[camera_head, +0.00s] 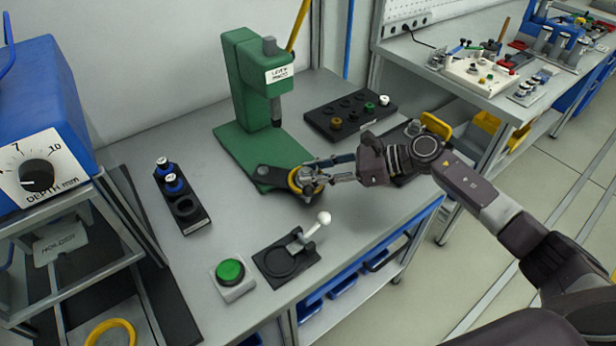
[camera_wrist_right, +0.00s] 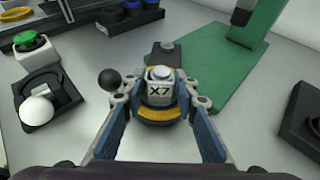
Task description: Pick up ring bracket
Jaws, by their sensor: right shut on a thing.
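The ring bracket (camera_head: 304,181) appears as a round part with a yellow band, beside the front corner of the green press base. In the right wrist view the ring bracket (camera_wrist_right: 160,112) has a yellow band, and a light block marked X7 shows at its top. A dark flat piece (camera_wrist_right: 163,54) lies directly behind it; I cannot tell if they are joined. My right gripper (camera_head: 322,174) is shut on the ring bracket, with its blue-grey fingers (camera_wrist_right: 160,105) on both sides. Its underside is hidden, so I cannot tell whether it touches the table. My left gripper is not in view.
The green press (camera_head: 245,80) stands behind the bracket. A black tray (camera_head: 350,117) lies at the back right. A black holder with blue-topped parts (camera_head: 181,195) stands left. A green button (camera_head: 231,272) and a white-knobbed lever fixture (camera_head: 288,262) sit in front.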

